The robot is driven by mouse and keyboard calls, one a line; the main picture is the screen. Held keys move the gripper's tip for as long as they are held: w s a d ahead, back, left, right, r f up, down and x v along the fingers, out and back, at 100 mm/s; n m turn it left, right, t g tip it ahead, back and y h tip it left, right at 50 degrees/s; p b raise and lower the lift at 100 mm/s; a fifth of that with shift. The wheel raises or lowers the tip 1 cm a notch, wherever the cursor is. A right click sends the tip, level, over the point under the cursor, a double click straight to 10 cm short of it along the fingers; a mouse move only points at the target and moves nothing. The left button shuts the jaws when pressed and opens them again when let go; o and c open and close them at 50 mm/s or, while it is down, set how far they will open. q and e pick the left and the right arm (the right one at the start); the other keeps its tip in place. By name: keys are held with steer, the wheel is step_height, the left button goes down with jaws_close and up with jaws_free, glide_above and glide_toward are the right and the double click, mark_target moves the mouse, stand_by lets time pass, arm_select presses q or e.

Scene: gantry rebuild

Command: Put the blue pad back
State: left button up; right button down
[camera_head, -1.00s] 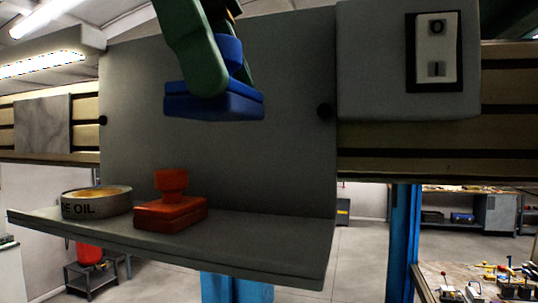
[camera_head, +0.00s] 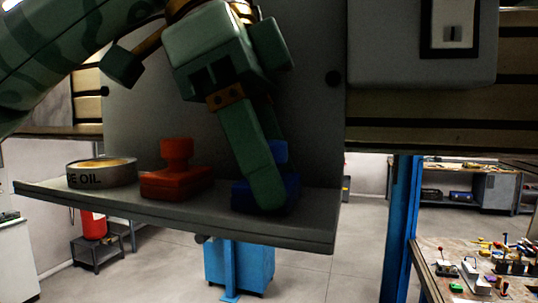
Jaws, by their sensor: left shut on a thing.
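The blue pad (camera_head: 239,195) is at the right part of the grey shelf (camera_head: 120,209), low against its surface; it appears to rest there. My left gripper (camera_head: 266,180) reaches down from above and is shut on the pad's blue knob (camera_head: 281,151). A finger hides much of the pad and knob. The red pad (camera_head: 176,182), with its own knob, stands on the shelf to the left of the blue one, apart from it. My right gripper is not in view.
A round tin marked OIL (camera_head: 101,173) stands at the shelf's left. A grey back panel (camera_head: 130,120) rises behind the shelf. A grey switch box (camera_head: 385,50) is at upper right. Bare shelf shows right of the blue pad.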

arm_select(q)
steer(key=o, duration=0.6)
steer(key=shift+d, duration=0.15)
steer(key=shift+r, duration=0.1)
steer(key=v, duration=1.2)
